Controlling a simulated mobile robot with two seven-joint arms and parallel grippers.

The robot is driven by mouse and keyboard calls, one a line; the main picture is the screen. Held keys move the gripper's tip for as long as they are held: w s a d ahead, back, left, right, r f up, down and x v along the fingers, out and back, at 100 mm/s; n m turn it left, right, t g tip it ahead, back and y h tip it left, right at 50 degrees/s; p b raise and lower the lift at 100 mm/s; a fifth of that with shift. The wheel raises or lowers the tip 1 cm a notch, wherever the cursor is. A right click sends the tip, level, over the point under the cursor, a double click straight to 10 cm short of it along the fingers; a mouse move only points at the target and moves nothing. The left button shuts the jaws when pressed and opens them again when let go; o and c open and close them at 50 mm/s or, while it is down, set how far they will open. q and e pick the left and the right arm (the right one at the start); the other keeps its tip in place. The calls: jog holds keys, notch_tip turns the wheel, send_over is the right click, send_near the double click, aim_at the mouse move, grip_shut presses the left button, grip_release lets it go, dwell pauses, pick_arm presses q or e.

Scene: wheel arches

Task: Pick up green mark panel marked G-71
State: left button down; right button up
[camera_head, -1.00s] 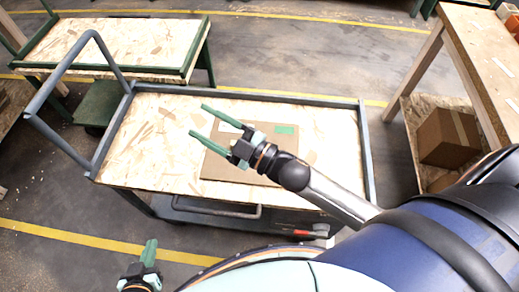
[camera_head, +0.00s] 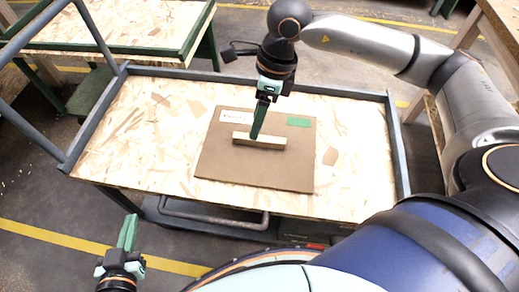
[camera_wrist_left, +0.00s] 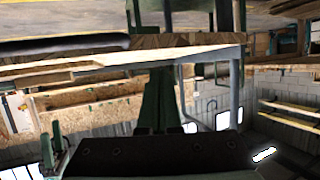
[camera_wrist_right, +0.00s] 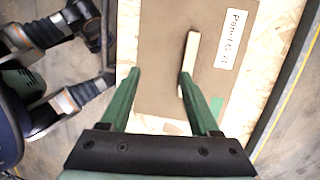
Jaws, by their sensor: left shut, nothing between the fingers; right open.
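A flat brown panel (camera_head: 220,165) lies on the cart top, with a white label (camera_head: 235,117) and a green mark (camera_head: 298,122). In the right wrist view the label (camera_wrist_right: 231,40) reads roughly "Panel G-", its last characters unclear. A pale wooden bar handle (camera_head: 272,142) stands on the panel. My right gripper (camera_head: 255,136) points down at the bar. It is open in the right wrist view (camera_wrist_right: 160,78), with the bar (camera_wrist_right: 190,55) close to its right finger; contact cannot be told. My left gripper (camera_head: 128,222) is shut and empty, in front of the cart.
The cart (camera_head: 350,185) has a raised grey rim and a tall push handle (camera_head: 92,25) at left. Its wooden top is bare around the panel. A green-edged table (camera_head: 125,30) stands behind left. A wooden workbench (camera_head: 497,22) stands at right.

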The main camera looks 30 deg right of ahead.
jog(key=h, duration=0.2)
send_near(259, 137)
jog(key=f, duration=0.1)
jog(key=s+f+b, duration=0.1)
jog(key=f, duration=0.1)
jog(key=shift+s+d+f+t+b, duration=0.1)
jog(key=shift+s+t+b, duration=0.2)
jog(key=shift+b, duration=0.1)
jog(key=f, duration=0.1)
jog(key=w+f, duration=0.1)
jog(key=f, duration=0.1)
jog(key=a+f+b, duration=0.1)
jog(key=f, duration=0.1)
jog(key=shift+w+f, duration=0.2)
jog(key=shift+w, duration=0.05)
grip_shut()
pick_arm(q)
notch_tip(259, 137, up, 15)
jog(key=w+m+t+h, duration=0.2)
jog(key=t+h, duration=0.1)
jog(key=t, duration=0.3)
jog(key=shift+d+f+m, duration=0.15)
jog(key=shift+d+m, duration=0.15)
jog(key=shift+d, duration=0.05)
jog(key=shift+w, duration=0.1)
pick_arm(e)
jog(key=shift+r, duration=0.1)
